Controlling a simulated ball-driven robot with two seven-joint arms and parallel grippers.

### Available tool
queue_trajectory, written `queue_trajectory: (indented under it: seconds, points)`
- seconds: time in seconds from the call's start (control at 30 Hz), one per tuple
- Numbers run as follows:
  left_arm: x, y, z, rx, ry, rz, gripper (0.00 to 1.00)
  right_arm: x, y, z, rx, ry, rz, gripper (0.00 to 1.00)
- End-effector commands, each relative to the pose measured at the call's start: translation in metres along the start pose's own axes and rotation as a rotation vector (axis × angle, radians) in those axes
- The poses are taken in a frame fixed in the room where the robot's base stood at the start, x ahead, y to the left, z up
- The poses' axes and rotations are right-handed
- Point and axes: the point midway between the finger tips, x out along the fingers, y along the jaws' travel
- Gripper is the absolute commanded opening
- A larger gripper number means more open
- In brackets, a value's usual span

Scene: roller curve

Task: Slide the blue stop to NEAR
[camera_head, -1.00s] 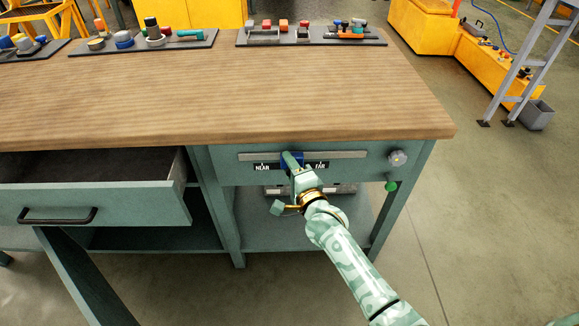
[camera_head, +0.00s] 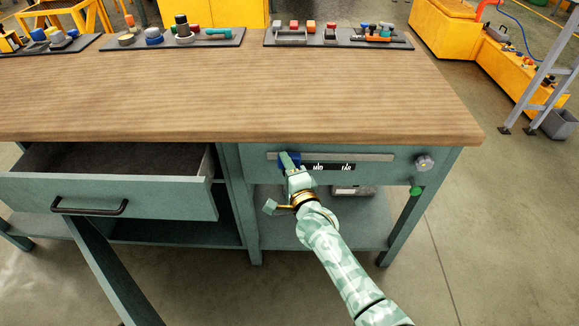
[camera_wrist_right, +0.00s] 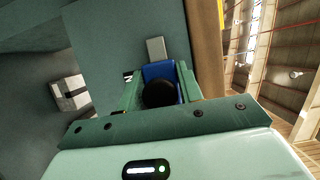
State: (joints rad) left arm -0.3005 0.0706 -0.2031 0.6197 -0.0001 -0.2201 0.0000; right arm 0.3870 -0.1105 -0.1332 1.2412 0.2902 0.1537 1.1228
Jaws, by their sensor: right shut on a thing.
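The blue stop (camera_head: 295,157) sits on a pale horizontal rail (camera_head: 350,157) on the bench front, close to the rail's left end. My right gripper (camera_head: 287,162) is shut on it from the front. The MID (camera_head: 318,167) and FAR (camera_head: 346,168) labels show to the right of the stop; the NEAR label is hidden behind my gripper. In the right wrist view the blue stop (camera_wrist_right: 158,71) with a black round end is between the two green fingers (camera_wrist_right: 160,90). A letter N (camera_wrist_right: 128,77) shows beside the left finger. My left gripper is out of view.
An open drawer (camera_head: 110,195) with a black handle juts out left of the rail. A knob (camera_head: 425,163) and a green button (camera_head: 416,190) are on the right. The wooden bench top (camera_head: 240,95) is mostly clear, with trays of parts along its back.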

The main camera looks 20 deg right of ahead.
Motion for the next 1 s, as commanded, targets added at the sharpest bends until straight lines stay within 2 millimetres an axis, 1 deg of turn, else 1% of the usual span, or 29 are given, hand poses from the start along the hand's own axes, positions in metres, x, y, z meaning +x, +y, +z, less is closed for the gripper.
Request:
queue_trajectory:
  seconds: [0.03, 0.07, 0.1, 0.37, 0.47, 0.57, 0.67, 0.8, 0.9, 1.0]
  points:
    - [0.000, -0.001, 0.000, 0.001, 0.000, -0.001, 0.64, 0.000, 0.000, 0.004, 0.002, -0.006, 0.002, 0.39]
    - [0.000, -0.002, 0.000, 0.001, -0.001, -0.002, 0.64, 0.000, 0.000, 0.004, 0.002, -0.006, 0.002, 0.47]
    - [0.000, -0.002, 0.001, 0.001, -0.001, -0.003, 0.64, 0.000, 0.000, 0.004, 0.002, -0.006, 0.002, 0.52]
    - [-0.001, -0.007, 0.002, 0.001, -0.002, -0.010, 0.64, -0.001, 0.000, 0.002, 0.001, -0.004, 0.001, 0.52]
    - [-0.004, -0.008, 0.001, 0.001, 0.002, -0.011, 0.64, -0.007, -0.001, 0.002, 0.001, -0.004, 0.001, 0.52]
    - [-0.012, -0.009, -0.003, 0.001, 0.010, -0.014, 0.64, -0.023, -0.004, 0.002, 0.001, -0.004, 0.000, 0.52]
    - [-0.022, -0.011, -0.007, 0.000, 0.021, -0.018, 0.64, -0.048, -0.005, 0.002, 0.001, -0.004, 0.000, 0.52]
    - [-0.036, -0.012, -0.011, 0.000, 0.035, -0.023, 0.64, -0.087, -0.006, 0.002, 0.001, -0.005, 0.001, 0.52]
    - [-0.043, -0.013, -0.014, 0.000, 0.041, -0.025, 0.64, -0.114, -0.004, 0.003, 0.001, -0.006, 0.002, 0.52]
    - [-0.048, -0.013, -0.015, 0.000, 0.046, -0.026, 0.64, -0.135, -0.003, 0.003, 0.000, -0.006, 0.003, 0.52]
